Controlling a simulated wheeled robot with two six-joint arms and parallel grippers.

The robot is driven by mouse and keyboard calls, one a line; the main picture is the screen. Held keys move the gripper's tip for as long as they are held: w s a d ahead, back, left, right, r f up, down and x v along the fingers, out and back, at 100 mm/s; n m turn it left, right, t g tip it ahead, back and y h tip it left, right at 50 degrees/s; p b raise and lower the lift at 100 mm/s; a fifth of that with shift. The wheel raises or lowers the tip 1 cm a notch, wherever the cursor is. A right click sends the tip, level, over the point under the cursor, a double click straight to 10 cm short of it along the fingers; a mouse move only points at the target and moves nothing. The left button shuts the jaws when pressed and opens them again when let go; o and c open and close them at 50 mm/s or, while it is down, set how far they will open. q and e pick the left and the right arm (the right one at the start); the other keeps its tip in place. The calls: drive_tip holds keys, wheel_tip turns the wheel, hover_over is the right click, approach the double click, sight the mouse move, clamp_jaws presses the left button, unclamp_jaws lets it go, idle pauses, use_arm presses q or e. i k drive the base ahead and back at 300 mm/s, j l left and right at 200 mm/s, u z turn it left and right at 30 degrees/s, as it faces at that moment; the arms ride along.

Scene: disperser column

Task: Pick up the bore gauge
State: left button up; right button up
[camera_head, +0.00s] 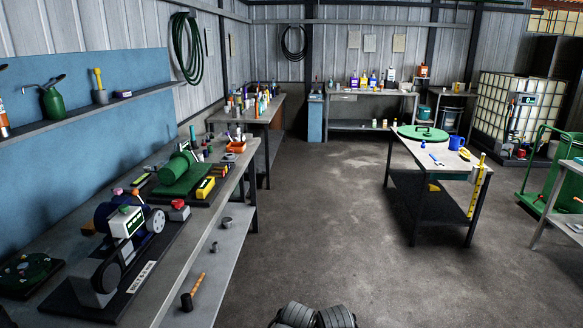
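I cannot pick out the bore gauge for certain; the small tools are too small to tell apart. A small blue-and-white item (436,160) lies on the right-hand table (408,150). A yellow item (464,154) lies near its right edge. Several small tools lie on the long left workbench (190,238) around a green machine (184,172). Neither gripper shows clearly; only two dark ribbed parts, likely mine, show at the bottom edge.
The right-hand table also holds a green lid (423,133) and a blue mug (457,142). A machine with a display (126,222) stands on the near left bench. A green cart (545,170) stands at the right. The concrete floor (320,220) between is clear.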

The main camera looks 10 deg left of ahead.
sight(191, 126)
drive_tip(key=i+u, duration=0.1)
drive_tip(key=i, duration=0.75)
drive_tip(key=i+l, duration=0.15)
drive_tip(key=i, duration=0.7)
drive_tip(key=i+l+u, duration=0.2)
drive_tip(key=i+u, duration=0.3)
drive_tip(key=i+l+u, duration=0.45)
drive_tip(key=i, duration=0.2)
drive_tip(key=i+l+u, duration=0.5)
